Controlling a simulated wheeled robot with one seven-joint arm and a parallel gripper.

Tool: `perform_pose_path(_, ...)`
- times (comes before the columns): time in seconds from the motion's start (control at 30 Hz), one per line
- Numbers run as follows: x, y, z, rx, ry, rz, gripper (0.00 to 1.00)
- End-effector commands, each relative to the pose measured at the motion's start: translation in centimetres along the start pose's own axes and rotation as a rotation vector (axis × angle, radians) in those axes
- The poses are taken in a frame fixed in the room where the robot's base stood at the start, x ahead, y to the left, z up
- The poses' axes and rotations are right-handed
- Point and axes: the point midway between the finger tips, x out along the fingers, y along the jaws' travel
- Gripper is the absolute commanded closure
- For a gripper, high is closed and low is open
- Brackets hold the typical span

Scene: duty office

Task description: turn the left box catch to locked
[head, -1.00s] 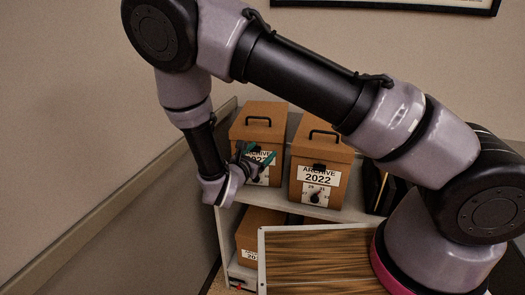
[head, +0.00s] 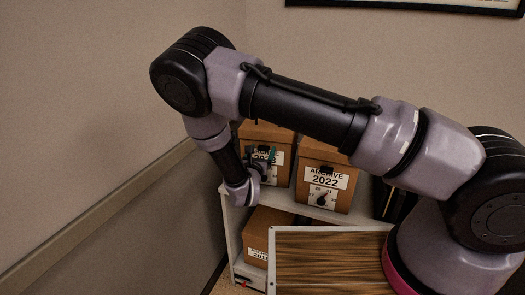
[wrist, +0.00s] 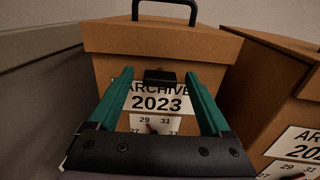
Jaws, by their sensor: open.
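The left box (wrist: 205,50) is brown cardboard with a lid, a handle and an "ARCHIVE 2023" label; it also stands on the shelf top in the head view (head: 283,136). A small black catch block (wrist: 159,77) sits at its lid's lower edge, above the label. Below the year is a numbered dial (wrist: 163,122) with a reddish pointer, partly hidden by my gripper's base. My gripper (wrist: 159,75) is open and empty, with its green fingers either side of the block in the wrist view. In the head view, my gripper (head: 265,156) covers part of the label. I cannot tell whether it touches.
An "ARCHIVE 2022" box (head: 343,169) with a dial stands close to the right. Another box (head: 256,236) is on the shelf below. A wood-grain panel with a white edge (head: 330,262) lies in front. The wall is close on the left.

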Motion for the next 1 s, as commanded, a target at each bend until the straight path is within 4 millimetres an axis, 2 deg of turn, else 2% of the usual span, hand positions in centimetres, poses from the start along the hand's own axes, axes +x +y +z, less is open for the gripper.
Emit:
perform_pose_path(0.1, 0.65, -0.06, -0.01, 0.000, 0.000, -0.001, 0.18)
perform_pose_path(0.37, 0.74, -0.03, 0.00, 0.000, 0.000, -0.001, 0.18)
perform_pose_path(0.47, 0.72, -0.03, 0.00, 0.000, 0.000, -0.001, 0.52)
perform_pose_path(0.5, 0.72, -0.03, 0.00, 0.000, 0.000, -0.001, 0.67)
perform_pose_path(0.6, 0.71, -0.02, 0.00, 0.000, 0.000, -0.001, 1.00)
perform_pose_path(1.0, 0.69, -0.06, -0.02, 0.077, 0.001, 0.000, 1.00)
